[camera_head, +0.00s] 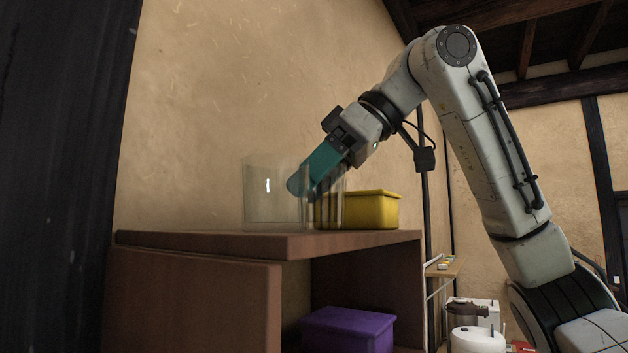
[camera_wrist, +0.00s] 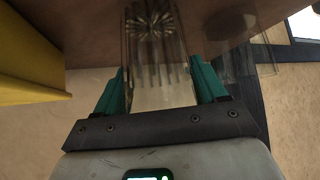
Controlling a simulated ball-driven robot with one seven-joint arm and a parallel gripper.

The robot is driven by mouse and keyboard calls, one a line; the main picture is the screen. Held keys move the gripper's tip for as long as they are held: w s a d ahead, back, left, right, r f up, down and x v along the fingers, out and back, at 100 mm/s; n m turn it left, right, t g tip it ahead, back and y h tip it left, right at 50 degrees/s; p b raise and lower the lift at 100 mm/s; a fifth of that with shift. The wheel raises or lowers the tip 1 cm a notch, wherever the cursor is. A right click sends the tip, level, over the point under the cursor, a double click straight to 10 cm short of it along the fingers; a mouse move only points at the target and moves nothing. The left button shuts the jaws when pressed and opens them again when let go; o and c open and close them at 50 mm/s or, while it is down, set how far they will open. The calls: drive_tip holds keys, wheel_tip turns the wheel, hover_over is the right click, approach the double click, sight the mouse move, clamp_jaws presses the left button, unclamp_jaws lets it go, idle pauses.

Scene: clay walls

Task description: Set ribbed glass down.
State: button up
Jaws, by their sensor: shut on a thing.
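The ribbed glass (camera_wrist: 155,50), clear with ribs along its side, is between my teal fingers (camera_wrist: 160,88) in the wrist view, and my gripper is shut on it. In the head view the ribbed glass (camera_head: 336,208) looks upright over the brown cabinet top (camera_head: 210,241), partly behind my gripper (camera_head: 303,183). Its base shows right at the level of the top; I cannot tell whether it touches.
A wider plain clear glass vessel (camera_head: 262,198) stands close on the left. A yellow box (camera_head: 372,209) is close on the right; it shows in the wrist view (camera_wrist: 28,70) too. A purple box (camera_head: 348,330) sits in the compartment below. A clay wall rises behind.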

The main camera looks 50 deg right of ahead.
drive_tip(key=shift+f, duration=0.15)
drive_tip(key=o, duration=0.9)
drive_tip(key=shift+c, duration=0.2)
drive_tip(key=b+v, duration=0.1)
drive_tip(key=v, duration=1.1)
